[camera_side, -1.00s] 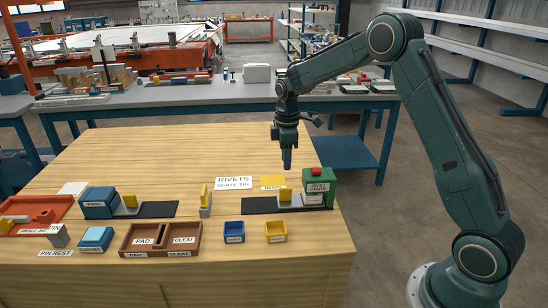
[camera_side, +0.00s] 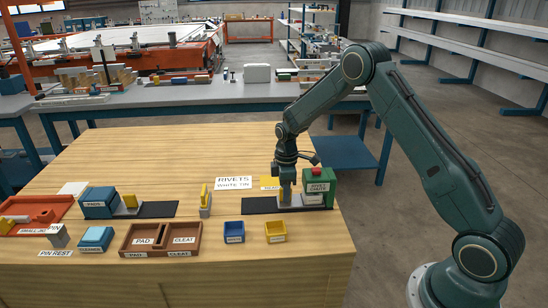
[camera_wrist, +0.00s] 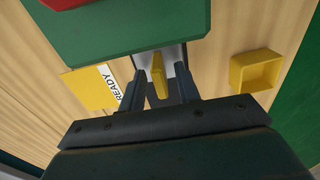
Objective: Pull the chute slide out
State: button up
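The green rivet chute (camera_side: 320,184) with a red button on top stands at the right end of a dark strip (camera_side: 258,206). Its slide has a yellow upright tab (camera_wrist: 157,82), and a pale part of the slide (camera_side: 313,199) shows under the chute. My gripper (camera_side: 286,200) is lowered at the tab, just left of the chute, and hides the tab in the side view. In the wrist view, my gripper (camera_wrist: 160,85) has one finger on each side of the tab. Gaps show between the fingers and the tab, so it looks open around it.
A yellow card marked READY (camera_wrist: 92,88) lies beside the strip. A yellow bin (camera_side: 276,231) and a blue bin (camera_side: 234,232) stand in front. A grey block with a yellow lever (camera_side: 205,200) and the pads dispenser (camera_side: 98,202) are to the left. The back of the table is clear.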

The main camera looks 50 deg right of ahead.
grip_shut()
jog(key=shift+w+a, duration=4.05)
jog(key=shift+w, duration=0.05)
jog(key=shift+c, duration=0.5)
grip_release()
jog(key=shift+w+a, duration=0.1)
jog(key=shift+o, duration=0.5)
